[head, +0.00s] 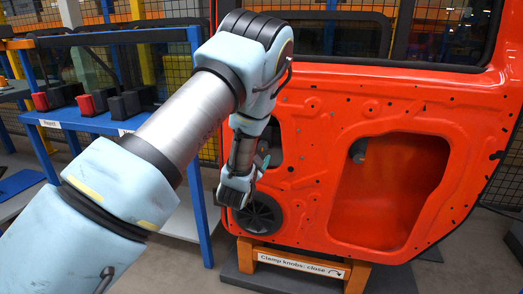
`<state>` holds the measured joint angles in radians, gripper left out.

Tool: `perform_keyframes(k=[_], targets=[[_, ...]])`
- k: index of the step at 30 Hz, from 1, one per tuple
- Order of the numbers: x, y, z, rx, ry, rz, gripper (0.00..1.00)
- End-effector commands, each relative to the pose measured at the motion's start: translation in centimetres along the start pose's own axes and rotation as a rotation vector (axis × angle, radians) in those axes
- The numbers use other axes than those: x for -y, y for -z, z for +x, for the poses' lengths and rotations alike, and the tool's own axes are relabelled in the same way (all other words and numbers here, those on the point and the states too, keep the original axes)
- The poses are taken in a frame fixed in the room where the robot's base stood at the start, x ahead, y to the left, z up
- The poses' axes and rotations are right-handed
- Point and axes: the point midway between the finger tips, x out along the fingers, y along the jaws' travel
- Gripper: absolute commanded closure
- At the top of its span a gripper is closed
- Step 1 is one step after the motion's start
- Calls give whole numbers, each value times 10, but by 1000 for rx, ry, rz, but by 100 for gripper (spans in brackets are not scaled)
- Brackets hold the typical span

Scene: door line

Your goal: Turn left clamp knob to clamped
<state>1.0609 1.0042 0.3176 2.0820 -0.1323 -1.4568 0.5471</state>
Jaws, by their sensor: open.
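The orange-red car door (300,130) stands upright on an orange stand (247,248). A label (300,264) on the stand reads "Clamp knobs: close" with a curved arrow. I cannot make out the left clamp knob; my arm and gripper may cover it. My gripper (234,195) is open and points down in front of the door's lower left edge. It is beside a round black speaker-like part (260,214) and overlaps its left side in the picture. I cannot tell whether the gripper touches anything.
A blue-framed rack (205,225) stands left of the door, with red and black blocks (88,103) on its shelf. The door has a large opening (390,185) at right. A dark base plate (290,283) lies under the stand. Mesh fencing is behind.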

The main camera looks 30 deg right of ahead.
Motion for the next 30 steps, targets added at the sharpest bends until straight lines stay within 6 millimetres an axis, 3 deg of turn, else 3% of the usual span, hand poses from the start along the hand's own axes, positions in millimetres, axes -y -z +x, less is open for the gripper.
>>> perform_keyframes(k=[6, 12, 30], targets=[[-1, 0, -44, 2, -3, 0, 24], [-1, -1, -68, 2, -2, 0, 24], [0, 0, -73, 3, 0, -2, 24]])
